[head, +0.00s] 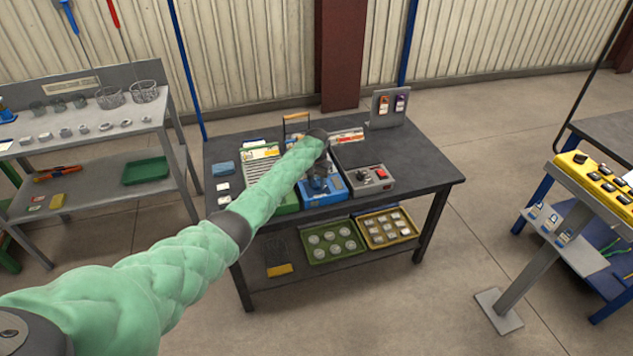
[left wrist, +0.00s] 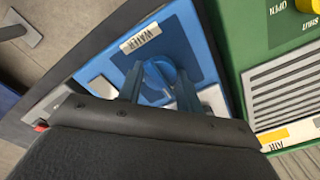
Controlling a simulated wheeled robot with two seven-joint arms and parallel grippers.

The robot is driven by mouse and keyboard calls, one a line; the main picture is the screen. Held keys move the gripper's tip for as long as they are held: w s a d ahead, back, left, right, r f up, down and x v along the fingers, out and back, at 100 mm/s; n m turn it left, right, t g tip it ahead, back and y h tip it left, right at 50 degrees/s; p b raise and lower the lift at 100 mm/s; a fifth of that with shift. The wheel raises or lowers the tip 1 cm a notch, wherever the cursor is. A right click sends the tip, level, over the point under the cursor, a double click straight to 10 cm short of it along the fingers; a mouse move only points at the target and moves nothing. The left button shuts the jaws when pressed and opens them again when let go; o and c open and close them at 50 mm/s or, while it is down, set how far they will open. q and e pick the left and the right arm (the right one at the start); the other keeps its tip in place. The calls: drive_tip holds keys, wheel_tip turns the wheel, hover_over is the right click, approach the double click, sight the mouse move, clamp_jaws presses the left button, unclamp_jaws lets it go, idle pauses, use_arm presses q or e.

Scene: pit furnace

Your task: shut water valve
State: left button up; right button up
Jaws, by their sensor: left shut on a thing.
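The water valve is a round blue knob (left wrist: 160,73) on a blue panel (left wrist: 176,42) with a white WATER label (left wrist: 140,39). In the head view the blue panel (head: 324,199) sits on the dark table, partly hidden by my arm. My left gripper (left wrist: 158,88) has a finger on each side of the knob and is shut on it. In the head view the left gripper (head: 317,170) is over the blue panel, its fingers hard to make out. The knob's pointer and marks are too small to read. My right gripper is not in view.
A green panel with an AIR label (left wrist: 273,136) and a yellow knob (left wrist: 306,4) adjoins the blue one. A grey box (head: 368,180) with a red button stands to the right. A yellow control console (head: 600,185) stands further right.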

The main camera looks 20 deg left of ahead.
sight(317, 182)
use_arm(q)
drive_tip(key=shift+w+r, duration=0.1)
drive_tip(key=shift+r, duration=0.05)
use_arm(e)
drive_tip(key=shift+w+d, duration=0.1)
use_arm(q)
drive_tip(key=o, duration=1)
drive_tip(key=shift+r+b, duration=0.3)
drive_tip(key=shift+r, duration=0.1)
wheel_tip(317, 182, up, 6)
drive_tip(key=shift+f+b, duration=0.1)
drive_tip(key=shift+b, duration=0.75)
drive_tip(key=shift+r, duration=0.55)
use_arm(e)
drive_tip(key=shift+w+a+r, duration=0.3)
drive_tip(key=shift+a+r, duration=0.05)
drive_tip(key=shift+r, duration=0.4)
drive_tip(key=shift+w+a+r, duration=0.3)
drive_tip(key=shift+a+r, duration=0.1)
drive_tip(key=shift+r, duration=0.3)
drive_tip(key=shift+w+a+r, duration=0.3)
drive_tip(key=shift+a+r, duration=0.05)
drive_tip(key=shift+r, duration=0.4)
